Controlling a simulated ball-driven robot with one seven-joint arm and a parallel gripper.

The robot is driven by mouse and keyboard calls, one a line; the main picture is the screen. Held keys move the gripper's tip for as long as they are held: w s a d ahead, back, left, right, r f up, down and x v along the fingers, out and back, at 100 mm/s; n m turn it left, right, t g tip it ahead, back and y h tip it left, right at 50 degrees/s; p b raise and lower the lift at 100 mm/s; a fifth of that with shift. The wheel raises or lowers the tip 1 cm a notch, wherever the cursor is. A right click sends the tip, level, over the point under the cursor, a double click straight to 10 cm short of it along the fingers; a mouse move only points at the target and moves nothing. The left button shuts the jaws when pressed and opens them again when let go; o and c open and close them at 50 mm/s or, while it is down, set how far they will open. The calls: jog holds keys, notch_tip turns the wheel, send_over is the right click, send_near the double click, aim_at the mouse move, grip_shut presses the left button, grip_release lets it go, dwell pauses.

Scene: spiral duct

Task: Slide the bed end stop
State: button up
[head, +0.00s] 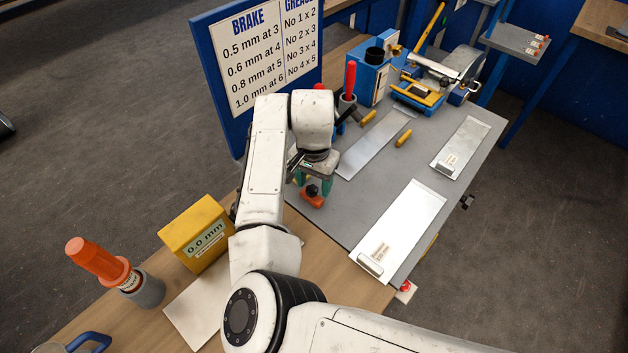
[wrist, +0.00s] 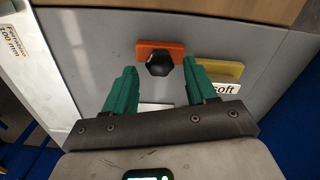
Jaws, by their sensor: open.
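An orange block with a black knob, which looks like the bed end stop (head: 312,201), sits at the near left part of the grey bed. In the wrist view the end stop (wrist: 148,48) lies flat just beyond my fingertips, its black knob between the lines of the two fingers. My gripper (head: 313,182) points down over it with green fingers. In the wrist view my gripper (wrist: 160,76) is open and empty, the fingers on either side of the knob. Whether they touch it I cannot tell.
A yellow piece (wrist: 220,71) with a "soft" label lies right of the stop in the wrist view. Sheet metal pieces (head: 401,228) lie on the bed. A yellow box (head: 195,232) and an orange-handled tool (head: 100,262) stand left. A sign board (head: 255,60) stands behind.

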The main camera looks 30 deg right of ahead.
aim_at(314, 187)
notch_tip(314, 187, up, 11)
jog(key=b, duration=0.1)
jog(key=shift+f, duration=0.15)
dwell(0.6)
